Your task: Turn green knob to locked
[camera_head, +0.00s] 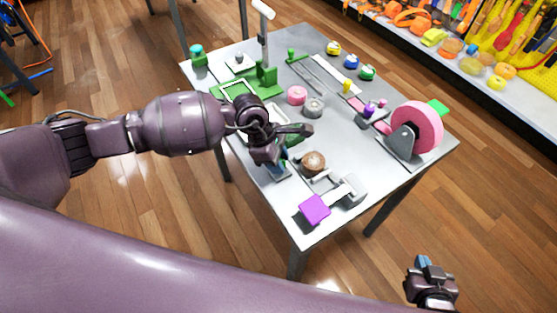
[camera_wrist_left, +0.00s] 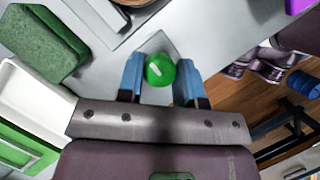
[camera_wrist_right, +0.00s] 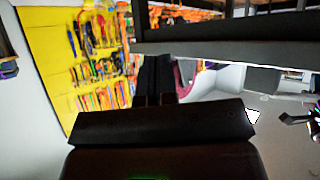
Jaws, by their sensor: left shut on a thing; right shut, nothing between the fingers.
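The green knob (camera_wrist_left: 160,69) is round with a white mark and sits on a grey square plate (camera_wrist_left: 155,45) on the table, in the left wrist view. My left gripper (camera_wrist_left: 160,82) has its two blue-padded fingers on either side of it, shut on it. The white mark lies slantwise on the knob's top; I cannot read any locked label. In the head view my left gripper (camera_head: 281,168) is low over the table's near left edge and hides the knob. My right gripper (camera_head: 424,263) is shut and empty, off the table at the lower right; its dark fingers show in the right wrist view (camera_wrist_right: 155,80).
The grey table (camera_head: 320,125) holds a brown round knob (camera_head: 313,163), a purple block (camera_head: 315,209) on a lever, a pink wheel (camera_head: 417,127) and several other coloured knobs. A green block (camera_wrist_left: 42,45) and white tray (camera_wrist_left: 30,105) lie close left of my left gripper.

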